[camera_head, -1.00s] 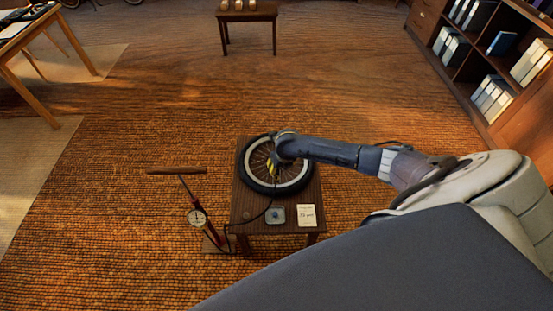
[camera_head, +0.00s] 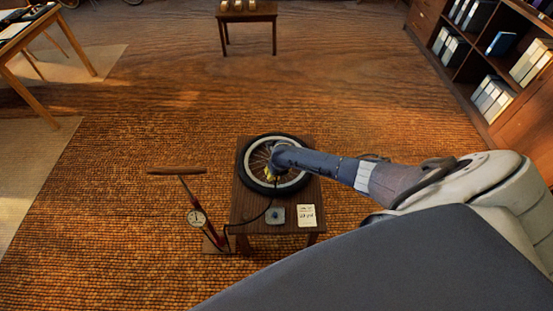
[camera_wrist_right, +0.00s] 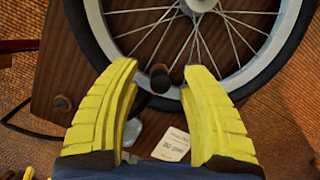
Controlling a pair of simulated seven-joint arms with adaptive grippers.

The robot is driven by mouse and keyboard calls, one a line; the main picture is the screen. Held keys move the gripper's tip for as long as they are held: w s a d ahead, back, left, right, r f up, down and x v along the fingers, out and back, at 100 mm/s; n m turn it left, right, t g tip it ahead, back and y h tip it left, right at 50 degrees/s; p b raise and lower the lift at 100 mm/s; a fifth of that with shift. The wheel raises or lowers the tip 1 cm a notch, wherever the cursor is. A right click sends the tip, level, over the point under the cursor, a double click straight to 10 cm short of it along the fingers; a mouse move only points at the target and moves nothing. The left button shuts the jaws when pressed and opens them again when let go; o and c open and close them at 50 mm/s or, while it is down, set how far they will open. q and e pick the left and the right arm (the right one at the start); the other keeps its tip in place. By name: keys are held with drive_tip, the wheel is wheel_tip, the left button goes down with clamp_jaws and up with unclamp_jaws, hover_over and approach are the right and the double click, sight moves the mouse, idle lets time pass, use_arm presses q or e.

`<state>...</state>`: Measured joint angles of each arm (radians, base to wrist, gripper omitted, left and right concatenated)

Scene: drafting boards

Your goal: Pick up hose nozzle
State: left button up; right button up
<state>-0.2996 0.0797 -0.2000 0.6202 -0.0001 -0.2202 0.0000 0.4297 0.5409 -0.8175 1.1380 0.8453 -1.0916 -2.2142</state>
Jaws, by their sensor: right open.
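The hose nozzle (camera_wrist_right: 160,77) shows in the right wrist view as a short dark cylinder with a brownish end, near the wheel's rim. A black hose (camera_wrist_right: 28,131) comes in from the left in that view; part of it is hidden behind a finger. My right gripper (camera_wrist_right: 190,62) has its yellow fingers spread on either side of the nozzle, with clear gaps and nothing held. In the head view my right gripper (camera_head: 271,173) is over the wheel (camera_head: 298,182), and the nozzle is hidden or too small to make out. My left gripper is not in view.
The wheel lies flat on a small wooden table (camera_head: 243,224). A grey dish (camera_head: 275,215), a card (camera_head: 306,216) and a small round cap (camera_wrist_right: 62,103) lie near its front edge. A red floor pump (camera_head: 188,190) with a gauge stands left of the table.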

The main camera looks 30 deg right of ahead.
drive_tip(key=shift+w+f, duration=0.1)
drive_tip(key=shift+f, duration=0.15)
drive_tip(key=shift+o, duration=0.2)
clamp_jaws()
idle(0.4)
